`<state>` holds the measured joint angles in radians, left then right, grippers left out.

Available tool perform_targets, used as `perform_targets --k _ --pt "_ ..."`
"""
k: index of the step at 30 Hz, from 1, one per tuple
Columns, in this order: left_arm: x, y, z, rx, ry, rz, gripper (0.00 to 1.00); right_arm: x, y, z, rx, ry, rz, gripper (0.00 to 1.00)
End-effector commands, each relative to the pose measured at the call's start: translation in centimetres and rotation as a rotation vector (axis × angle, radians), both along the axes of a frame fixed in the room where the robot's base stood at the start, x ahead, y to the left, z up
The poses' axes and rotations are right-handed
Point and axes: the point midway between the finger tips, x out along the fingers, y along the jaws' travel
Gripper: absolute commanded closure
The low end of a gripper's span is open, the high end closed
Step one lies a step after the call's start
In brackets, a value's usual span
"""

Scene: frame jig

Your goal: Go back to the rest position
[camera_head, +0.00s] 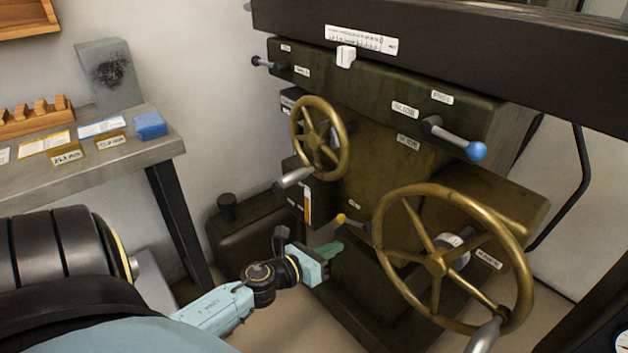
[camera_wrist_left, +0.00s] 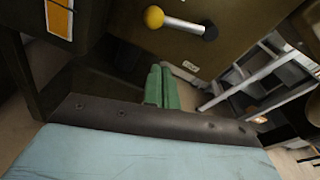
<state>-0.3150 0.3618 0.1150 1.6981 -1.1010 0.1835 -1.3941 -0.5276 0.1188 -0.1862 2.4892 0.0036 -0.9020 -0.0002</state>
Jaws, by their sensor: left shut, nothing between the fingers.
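My left gripper (camera_head: 334,250) is low in front of the dark green machine (camera_head: 400,165), below the smaller brass handwheel (camera_head: 320,138) and left of the larger brass handwheel (camera_head: 437,262). Its green fingers are shut with nothing between them. In the left wrist view the closed fingers (camera_wrist_left: 161,86) point toward the machine's lower body, and a yellow-knobbed lever (camera_wrist_left: 172,20) lies above them. That lever's yellow knob (camera_head: 341,218) is just above the fingers in the head view. I cannot tell whether the fingers touch the machine. My right gripper is not in view.
A grey bench (camera_head: 75,180) at the left holds a wooden rack (camera_head: 35,117), a blue block (camera_head: 150,125) and labelled pieces. A blue-knobbed lever (camera_head: 476,151) sticks out at upper right. A dark beam (camera_head: 480,50) crosses the top. Floor shows between bench and machine.

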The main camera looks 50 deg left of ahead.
Motion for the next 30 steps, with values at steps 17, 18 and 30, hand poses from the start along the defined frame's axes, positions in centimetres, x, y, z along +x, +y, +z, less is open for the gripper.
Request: perform_targets --k 17,18,30 --pt "-5.1 0.6 0.7 0.0 -0.001 -0.001 1.0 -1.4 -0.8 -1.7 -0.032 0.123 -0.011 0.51" --pt "-5.0 0.6 0.7 0.0 -0.001 -0.001 1.0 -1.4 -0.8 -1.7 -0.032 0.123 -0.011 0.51" --pt "-6.5 2.1 -4.5 -0.476 0.209 0.233 1.0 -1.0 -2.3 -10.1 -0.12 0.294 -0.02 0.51"
